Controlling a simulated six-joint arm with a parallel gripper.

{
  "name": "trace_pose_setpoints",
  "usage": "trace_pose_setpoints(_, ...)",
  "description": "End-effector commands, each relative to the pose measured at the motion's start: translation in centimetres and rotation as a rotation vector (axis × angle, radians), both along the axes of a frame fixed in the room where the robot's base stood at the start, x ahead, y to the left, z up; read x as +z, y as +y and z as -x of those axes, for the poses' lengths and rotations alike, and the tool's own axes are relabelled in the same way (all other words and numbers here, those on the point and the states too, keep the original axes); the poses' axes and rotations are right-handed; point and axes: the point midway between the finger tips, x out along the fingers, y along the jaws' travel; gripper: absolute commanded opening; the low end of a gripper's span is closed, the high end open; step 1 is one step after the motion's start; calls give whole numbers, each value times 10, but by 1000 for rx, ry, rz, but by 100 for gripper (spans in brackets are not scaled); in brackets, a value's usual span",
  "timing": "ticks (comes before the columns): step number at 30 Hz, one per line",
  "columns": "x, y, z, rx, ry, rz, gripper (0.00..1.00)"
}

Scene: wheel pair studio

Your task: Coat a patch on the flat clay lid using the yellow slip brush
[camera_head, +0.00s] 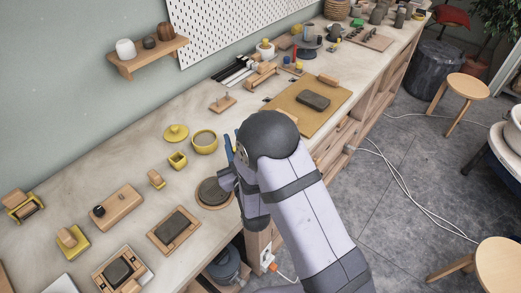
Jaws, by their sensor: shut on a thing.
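A flat dark clay disc (213,191), which looks like the clay lid, lies on a round wooden board at the bench's front edge. My gripper (227,180) is low beside the right side of this disc. My own arm hides most of it. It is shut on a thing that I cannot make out. A narrow blue piece (228,150) sticks up just above it; I cannot tell what it is. I cannot make out the yellow slip brush, nor whether anything touches the disc. No coated patch can be made out on the visible disc.
A yellow bowl (204,142), a yellow lid (175,133) and a small yellow cup (177,160) stand behind the disc. A wooden block tray (173,230) lies to its front left. A tan board (325,98) with a dark slab lies beyond my arm.

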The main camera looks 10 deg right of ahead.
Motion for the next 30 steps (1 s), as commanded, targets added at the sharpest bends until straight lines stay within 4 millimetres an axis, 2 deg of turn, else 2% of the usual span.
trace_pose_setpoints(1, 12, 21, 1, 3, -9, -5, 0)
trace_pose_setpoints(3, 21, 42, 3, -11, -13, -7, 0)
trace_pose_setpoints(6, 29, 67, 7, -41, -19, -9, 0)
trace_pose_setpoints(12, 38, 102, 20, -103, -29, -11, 0)
trace_pose_setpoints(19, 41, 119, 30, -135, -36, -9, 0)
trace_pose_setpoints(30, 41, 119, 31, -138, -36, -8, 0)
